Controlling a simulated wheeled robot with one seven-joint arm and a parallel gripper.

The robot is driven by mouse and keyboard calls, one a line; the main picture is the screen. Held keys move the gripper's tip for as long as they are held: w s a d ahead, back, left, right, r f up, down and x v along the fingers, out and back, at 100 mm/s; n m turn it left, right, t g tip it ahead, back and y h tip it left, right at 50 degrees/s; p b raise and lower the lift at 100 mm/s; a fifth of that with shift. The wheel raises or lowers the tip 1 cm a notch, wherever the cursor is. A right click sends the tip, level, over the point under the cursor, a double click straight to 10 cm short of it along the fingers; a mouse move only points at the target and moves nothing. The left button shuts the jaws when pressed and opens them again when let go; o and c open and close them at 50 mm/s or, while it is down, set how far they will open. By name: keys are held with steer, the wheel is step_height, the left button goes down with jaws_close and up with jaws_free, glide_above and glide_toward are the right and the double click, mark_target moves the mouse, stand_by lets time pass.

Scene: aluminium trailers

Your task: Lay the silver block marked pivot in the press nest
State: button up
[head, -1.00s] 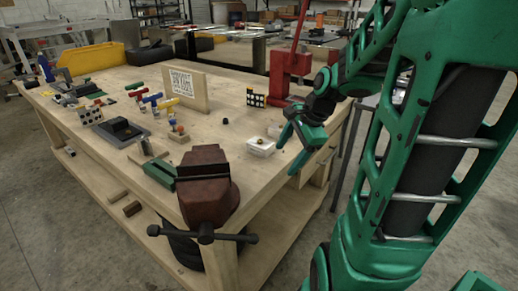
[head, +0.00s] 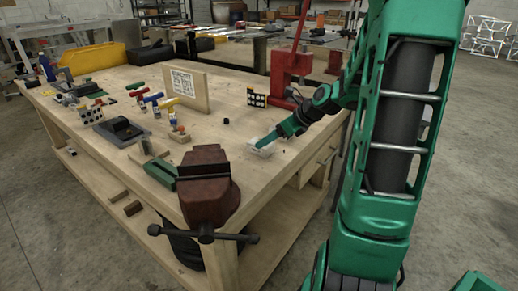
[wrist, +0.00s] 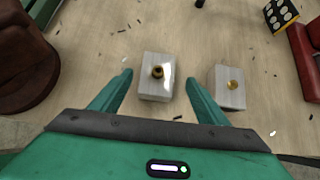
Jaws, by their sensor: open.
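Two silver blocks lie on the workbench in the wrist view. The left block (wrist: 149,88) has a dark-centred brass fitting and sits between my gripper's open fingers (wrist: 158,84), with no visible grip on it. The right block (wrist: 230,98), with a smaller brass spot, lies just outside the right finger. I cannot read a pivot mark on either. In the head view my gripper (head: 266,141) is low over a pale block (head: 261,147), partly covering it. The red press (head: 287,72) stands behind at the bench's back right. Its nest is hidden or too small to make out.
The brown vise (head: 207,185) is at the bench's front corner, left of my gripper. A dotted card (head: 257,99) stands near the press, and a small black piece (head: 226,121) lies in the open. Bare wood lies between the blocks and the card.

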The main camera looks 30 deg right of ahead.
mark_target(260, 139)
steer(key=shift+x, duration=2.8)
steer(key=shift+s+a, duration=0.1)
steer(key=shift+a, duration=0.1)
steer(key=c, duration=1.4)
steer(key=shift+r, duration=0.1)
steer(key=shift+r, duration=0.85)
steer(key=r, duration=0.2)
steer(key=shift+s+a+r, duration=0.1)
steer(key=shift+s+r, duration=0.15)
steer(key=shift+r, duration=0.05)
steer(key=s+a+r, duration=0.1)
steer(key=s+r, duration=0.1)
steer(key=s, duration=0.1)
steer(key=s+a+r, duration=0.2)
steer(key=s, duration=0.1)
steer(key=s+a+r, duration=0.1)
steer(key=s+r, duration=0.1)
steer(key=s, duration=0.2)
steer(key=shift+a+r, duration=0.3)
steer(key=shift+a, duration=0.1)
